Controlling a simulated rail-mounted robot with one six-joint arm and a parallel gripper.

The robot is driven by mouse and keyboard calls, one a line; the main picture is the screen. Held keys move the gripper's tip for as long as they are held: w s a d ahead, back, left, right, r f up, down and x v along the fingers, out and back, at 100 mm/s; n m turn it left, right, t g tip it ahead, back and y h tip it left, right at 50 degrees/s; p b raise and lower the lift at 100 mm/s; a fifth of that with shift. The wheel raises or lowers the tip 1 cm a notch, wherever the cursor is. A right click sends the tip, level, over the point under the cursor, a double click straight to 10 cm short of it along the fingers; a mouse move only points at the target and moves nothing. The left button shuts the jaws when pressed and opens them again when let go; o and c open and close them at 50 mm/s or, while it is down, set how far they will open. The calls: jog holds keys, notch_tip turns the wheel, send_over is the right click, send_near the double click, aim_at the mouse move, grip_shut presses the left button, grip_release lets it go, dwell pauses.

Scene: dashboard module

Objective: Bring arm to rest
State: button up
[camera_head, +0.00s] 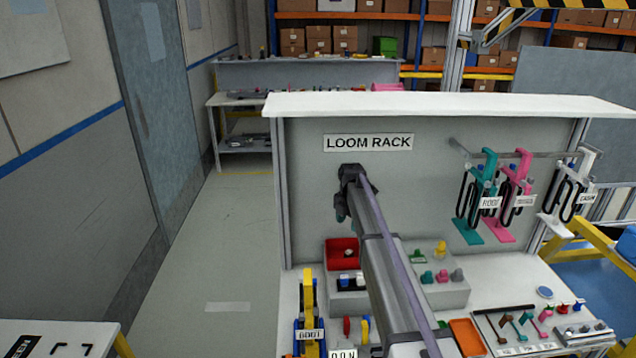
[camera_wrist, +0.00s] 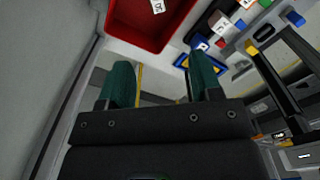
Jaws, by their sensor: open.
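My arm (camera_head: 385,265) reaches from the bottom of the head view up toward the loom rack's grey panel, and its dark wrist end (camera_head: 352,187) is in front of that panel. A red bin (camera_wrist: 135,35) lies beyond the fingertips, with a white-labelled piece inside.
The loom rack (camera_head: 300,190) carries teal (camera_head: 489,165), pink (camera_head: 522,165) and white (camera_head: 588,160) hangers with black looms at right. The red bin (camera_head: 336,246), a grey block of colored parts (camera_head: 440,290) and a tool holder (camera_head: 520,345) stand on the bench below. Floor at left is clear.

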jog(key=s+f+m+b, duration=0.2)
jog(key=s+m, duration=1.1)
jog(key=s, duration=0.8)
jog(key=s+d+f+m+b, duration=0.1)
jog(key=s+f+m+b, duration=0.1)
jog(key=s+m, duration=1)
jog(key=s, duration=0.9)
jog(key=shift+s+f+m, duration=0.15)
jog(key=shift+s+m, duration=0.05)
jog(key=shift+m, duration=0.2)
